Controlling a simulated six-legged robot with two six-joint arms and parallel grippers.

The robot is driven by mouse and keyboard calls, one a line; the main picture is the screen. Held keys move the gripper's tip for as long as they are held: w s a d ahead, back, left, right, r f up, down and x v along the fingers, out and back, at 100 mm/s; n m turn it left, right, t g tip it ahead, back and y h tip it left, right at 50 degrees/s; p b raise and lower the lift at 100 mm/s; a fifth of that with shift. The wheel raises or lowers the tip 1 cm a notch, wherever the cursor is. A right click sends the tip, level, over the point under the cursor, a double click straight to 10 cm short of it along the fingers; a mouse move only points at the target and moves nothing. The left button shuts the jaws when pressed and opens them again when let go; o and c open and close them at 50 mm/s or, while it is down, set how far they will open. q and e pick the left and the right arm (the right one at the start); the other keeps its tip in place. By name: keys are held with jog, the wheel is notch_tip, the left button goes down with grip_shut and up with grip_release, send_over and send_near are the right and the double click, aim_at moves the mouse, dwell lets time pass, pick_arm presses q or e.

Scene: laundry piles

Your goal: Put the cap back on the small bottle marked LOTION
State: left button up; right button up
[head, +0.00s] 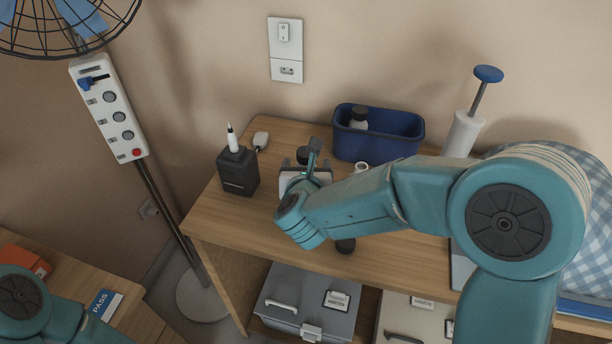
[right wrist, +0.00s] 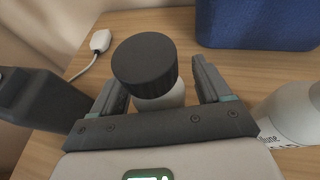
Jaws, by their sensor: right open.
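A small white bottle with a wide black cap (right wrist: 145,62) stands between the spread fingers of my right gripper (right wrist: 160,85). Its label is hidden, and whether the fingers touch it is unclear. In the head view my open right gripper (head: 306,164) is over the desk around this bottle's dark cap (head: 303,154). A white bottle with an open-looking top (head: 362,167) stands to the right. A white bottle with partly readable lettering (right wrist: 292,112) is at the right of the wrist view. My left gripper is out of view.
A blue bin (head: 385,146) holding a dark-capped bottle (head: 358,118) stands at the back. A white pump cylinder (head: 462,134) stands at the right. Bare desk (head: 235,215) lies front left.

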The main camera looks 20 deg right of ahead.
jog(key=c, duration=1.2)
notch_tip(320, 180, up, 20)
jog(key=p, duration=0.5)
